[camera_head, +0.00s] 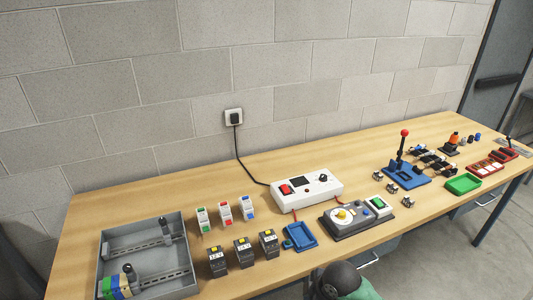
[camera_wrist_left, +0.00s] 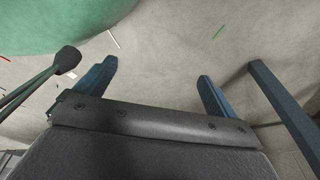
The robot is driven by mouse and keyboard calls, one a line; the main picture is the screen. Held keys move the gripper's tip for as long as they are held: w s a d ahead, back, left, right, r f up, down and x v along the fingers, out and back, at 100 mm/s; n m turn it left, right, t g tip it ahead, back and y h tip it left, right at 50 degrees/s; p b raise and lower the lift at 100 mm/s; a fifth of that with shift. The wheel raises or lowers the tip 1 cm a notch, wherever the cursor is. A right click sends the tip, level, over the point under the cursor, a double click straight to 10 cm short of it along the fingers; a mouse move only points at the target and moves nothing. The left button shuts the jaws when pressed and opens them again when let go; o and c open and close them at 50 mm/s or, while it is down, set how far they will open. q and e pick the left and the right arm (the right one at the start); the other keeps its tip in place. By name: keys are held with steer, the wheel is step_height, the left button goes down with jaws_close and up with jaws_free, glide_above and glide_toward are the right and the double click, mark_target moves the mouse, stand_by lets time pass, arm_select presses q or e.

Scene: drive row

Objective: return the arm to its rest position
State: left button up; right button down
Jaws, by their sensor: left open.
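My left gripper (camera_wrist_left: 157,72) shows in the left wrist view, its two blue-grey fingers spread apart with nothing between them. Behind the fingers is a pale grey floor (camera_wrist_left: 160,45) with a few small coloured slivers on it. The left gripper cannot be made out in the head view. A dark rounded part with green at the bottom edge of the head view seems to be mine. My right gripper is in neither view.
A long wooden table (camera_head: 90,222) stands along a block wall. It carries a grey tray (camera_head: 108,238), a white control box (camera_head: 307,190), a blue lever base (camera_head: 407,174) and a green tray (camera_head: 463,184). A cable runs to a wall socket (camera_head: 233,117).

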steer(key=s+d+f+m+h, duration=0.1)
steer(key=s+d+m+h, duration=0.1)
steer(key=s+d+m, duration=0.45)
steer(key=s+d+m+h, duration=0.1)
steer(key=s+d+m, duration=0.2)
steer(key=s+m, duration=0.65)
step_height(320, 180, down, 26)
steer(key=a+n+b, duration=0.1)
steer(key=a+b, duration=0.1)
arm_select(q)
steer(key=w+d+r+b, duration=0.1)
steer(key=w+d+r, duration=0.2)
steer(key=r, duration=0.3)
steer(key=shift+w+d+r+b, duration=0.3)
steer(key=shift+w+r, duration=0.1)
steer(key=shift+w, duration=0.5)
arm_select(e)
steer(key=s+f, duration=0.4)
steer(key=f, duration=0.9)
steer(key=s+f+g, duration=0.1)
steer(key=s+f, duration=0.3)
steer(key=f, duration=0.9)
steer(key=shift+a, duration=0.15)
